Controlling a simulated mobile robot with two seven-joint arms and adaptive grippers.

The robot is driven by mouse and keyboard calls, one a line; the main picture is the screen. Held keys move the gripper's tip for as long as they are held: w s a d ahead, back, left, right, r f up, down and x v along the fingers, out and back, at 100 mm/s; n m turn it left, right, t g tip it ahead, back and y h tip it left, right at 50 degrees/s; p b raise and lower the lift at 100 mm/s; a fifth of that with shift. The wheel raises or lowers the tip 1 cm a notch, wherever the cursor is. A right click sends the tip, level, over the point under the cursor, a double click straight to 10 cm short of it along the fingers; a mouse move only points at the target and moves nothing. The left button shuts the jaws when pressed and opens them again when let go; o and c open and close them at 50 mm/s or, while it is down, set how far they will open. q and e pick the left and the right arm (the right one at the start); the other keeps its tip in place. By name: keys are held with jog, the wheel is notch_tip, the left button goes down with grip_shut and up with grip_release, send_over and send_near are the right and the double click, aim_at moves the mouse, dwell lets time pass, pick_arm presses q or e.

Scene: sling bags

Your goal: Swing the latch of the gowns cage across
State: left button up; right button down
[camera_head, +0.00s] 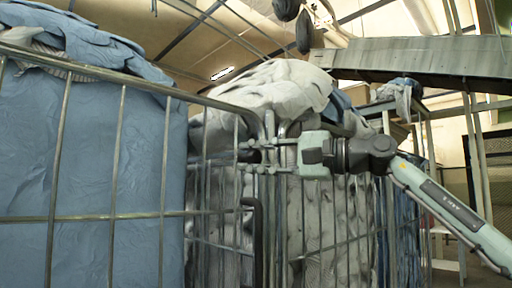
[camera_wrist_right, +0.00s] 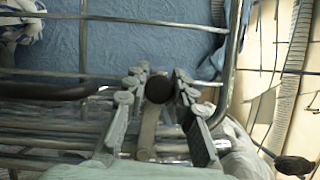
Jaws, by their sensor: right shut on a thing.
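In the head view, a wire cage (camera_head: 115,150) full of blue cloth stands at the left. A second wire cage (camera_head: 340,230) with pale grey-white cloth stands in the middle; I cannot tell from the labels which is the gowns cage. My right gripper (camera_head: 258,157) reaches in from the right to the upright posts where the cages meet. In the right wrist view its fingers (camera_wrist_right: 160,88) are closed around a latch with a dark round knob (camera_wrist_right: 158,90) and a grey lever. The fingers hide part of the latch. My left gripper is not in view.
A dark bent bar (camera_head: 257,235) hangs at the cage corner below my right gripper. Another black knob (camera_wrist_right: 296,165) shows at the lower right of the wrist view. A metal conveyor or chute (camera_head: 420,60) crosses the back right.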

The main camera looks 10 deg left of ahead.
jog(key=shift+f+n+h, duration=0.3)
jog(key=shift+f+n, duration=0.4)
jog(key=shift+f, duration=0.15)
jog(key=c, duration=1.2)
grip_release()
jog(key=v, duration=1.2)
